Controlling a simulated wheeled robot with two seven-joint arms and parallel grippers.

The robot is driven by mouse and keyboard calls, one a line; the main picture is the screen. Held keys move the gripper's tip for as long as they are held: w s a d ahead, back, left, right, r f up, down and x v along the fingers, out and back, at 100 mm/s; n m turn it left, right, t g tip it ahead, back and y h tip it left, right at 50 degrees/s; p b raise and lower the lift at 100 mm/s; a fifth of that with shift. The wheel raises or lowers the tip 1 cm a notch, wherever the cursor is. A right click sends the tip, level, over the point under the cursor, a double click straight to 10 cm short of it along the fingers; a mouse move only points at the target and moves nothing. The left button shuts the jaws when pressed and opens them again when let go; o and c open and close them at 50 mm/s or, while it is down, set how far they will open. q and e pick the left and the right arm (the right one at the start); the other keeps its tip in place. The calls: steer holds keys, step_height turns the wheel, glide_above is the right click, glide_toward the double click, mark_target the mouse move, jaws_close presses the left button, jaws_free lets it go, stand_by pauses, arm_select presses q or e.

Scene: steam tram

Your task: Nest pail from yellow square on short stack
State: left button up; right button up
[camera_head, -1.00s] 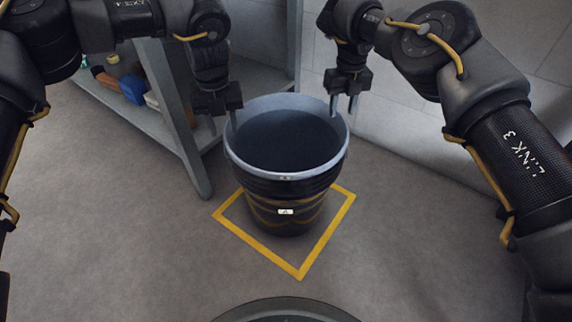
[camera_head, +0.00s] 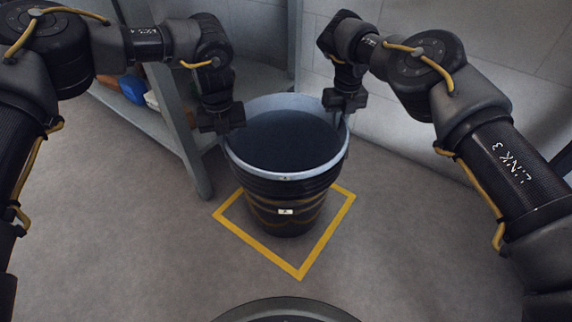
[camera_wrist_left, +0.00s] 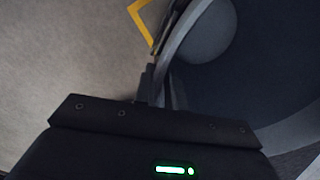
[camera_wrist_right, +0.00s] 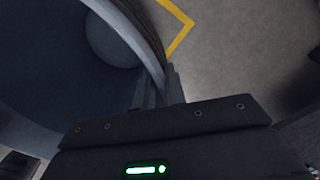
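A large dark pail (camera_head: 285,190) with a pale grey rim and a small white label stands upright inside the yellow square (camera_head: 322,242) on the floor. It looks empty; its inside also shows in the left wrist view (camera_wrist_left: 250,60) and the right wrist view (camera_wrist_right: 50,70). My left gripper (camera_head: 232,128) is at the pail's left rim, its fingers shut on the wall, one inside and one outside. My right gripper (camera_head: 342,114) is shut on the right rim the same way. The fingertips are partly hidden by the rim. No short stack of pails is in view.
A grey shelf unit (camera_head: 188,150) stands close on the left behind the pail, with a blue item (camera_head: 132,90) and other small things on it. A pale tiled wall (camera_head: 400,150) runs behind on the right. The floor in front and at both sides is clear.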

arm_select(q)
jaws_close()
arm_select(e)
jaws_close()
arm_select(q)
steer(key=shift+r, duration=0.1)
arm_select(e)
steer(key=shift+r, duration=0.1)
steer(key=shift+r, duration=0.1)
